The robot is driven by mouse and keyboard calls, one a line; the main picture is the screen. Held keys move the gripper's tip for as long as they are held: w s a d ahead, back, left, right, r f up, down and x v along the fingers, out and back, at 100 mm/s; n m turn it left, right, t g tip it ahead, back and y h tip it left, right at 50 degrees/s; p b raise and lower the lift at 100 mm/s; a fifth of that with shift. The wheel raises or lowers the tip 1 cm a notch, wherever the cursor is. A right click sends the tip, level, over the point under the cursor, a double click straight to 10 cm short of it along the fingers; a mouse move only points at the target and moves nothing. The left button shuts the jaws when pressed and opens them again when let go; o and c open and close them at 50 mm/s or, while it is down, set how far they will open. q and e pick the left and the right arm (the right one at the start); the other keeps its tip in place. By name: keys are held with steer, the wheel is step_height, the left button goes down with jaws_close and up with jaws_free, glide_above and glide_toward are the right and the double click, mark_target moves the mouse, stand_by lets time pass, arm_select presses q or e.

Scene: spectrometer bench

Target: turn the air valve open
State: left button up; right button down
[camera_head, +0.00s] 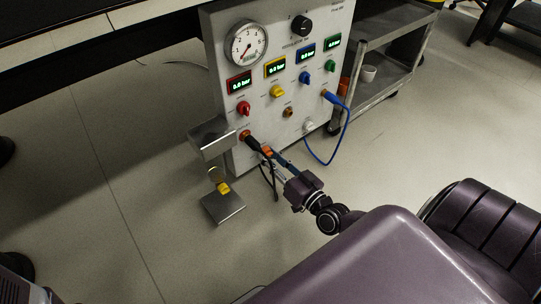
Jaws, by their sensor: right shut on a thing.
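A grey panel (216,69) carries a row of coloured valve knobs: red (243,108), yellow (277,91), blue (305,78) and green (330,65). I cannot read which one is labelled air. My right gripper (267,157) is low in front of the panel, below the red and yellow knobs and apart from them. It is shut on a black plug (256,144) with an orange collar, which reaches to an orange-ringed port at the panel's lower left. A dark hose hangs below the gripper. My left gripper is out of view.
A blue hose (346,117) loops from the panel's right port. A metal stand (223,207) with a yellow item is left of the gripper. A round gauge (246,44) and black dial (302,25) are above. A cart (383,88) stands right; floor in front is clear.

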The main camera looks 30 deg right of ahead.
steer(key=shift+f+m+p, duration=0.1)
steer(key=shift+m+p, duration=1.2)
steer(key=shift+m, duration=6.3)
steer(key=c, duration=1.6)
jaws_free()
steer(key=s+d, duration=0.1)
steer(key=s, duration=1.1)
steer(key=shift+s, duration=0.1)
